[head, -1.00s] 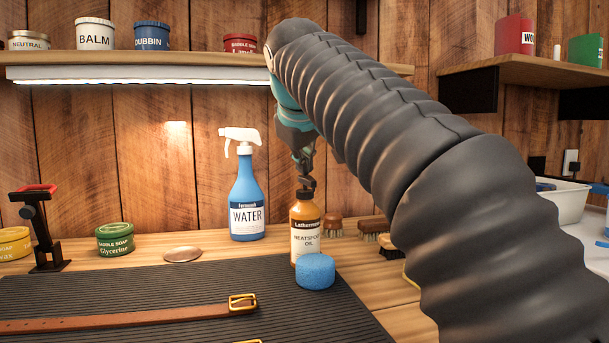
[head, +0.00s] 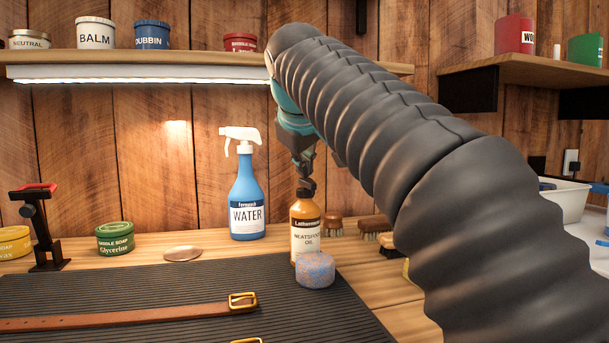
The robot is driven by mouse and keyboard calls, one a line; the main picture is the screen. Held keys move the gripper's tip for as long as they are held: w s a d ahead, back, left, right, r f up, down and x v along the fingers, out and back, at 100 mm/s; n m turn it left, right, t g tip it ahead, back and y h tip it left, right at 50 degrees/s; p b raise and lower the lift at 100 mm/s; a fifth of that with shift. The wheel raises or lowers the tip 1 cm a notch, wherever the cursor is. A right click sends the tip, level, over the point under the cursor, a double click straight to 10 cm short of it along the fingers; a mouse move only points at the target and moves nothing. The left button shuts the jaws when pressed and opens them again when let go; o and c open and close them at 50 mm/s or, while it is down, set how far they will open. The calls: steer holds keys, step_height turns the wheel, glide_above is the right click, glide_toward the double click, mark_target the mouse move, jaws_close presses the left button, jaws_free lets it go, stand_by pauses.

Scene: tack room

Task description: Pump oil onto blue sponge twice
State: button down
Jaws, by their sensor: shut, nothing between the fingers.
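The neatsfoot oil bottle (head: 305,238) is amber with a dark pump top and stands upright on the bench, behind the sponge. The round sponge (head: 315,270) lies at the mat's back right edge, in front of the bottle. It is blue with orange-brown mottling over its top and side. My gripper (head: 306,184) is shut and points down over the bottle's top, at the pump head. It hides most of the pump, and I cannot tell whether they touch.
A blue water spray bottle (head: 246,200) stands left of the oil. Brushes (head: 373,230) lie to the right. A leather strap (head: 130,317) lies on the black ribbed mat (head: 100,287). A shelf (head: 190,62) hangs above.

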mark_target(304, 179)
stand_by(0.4)
steer(key=shift+r+p, duration=0.25)
steer(key=shift+p, duration=0.35)
step_height(304, 179, up, 4)
steer(key=p, duration=0.3)
steer(key=shift+f, duration=0.25)
steer(key=shift+r, duration=1.3)
stand_by(0.6)
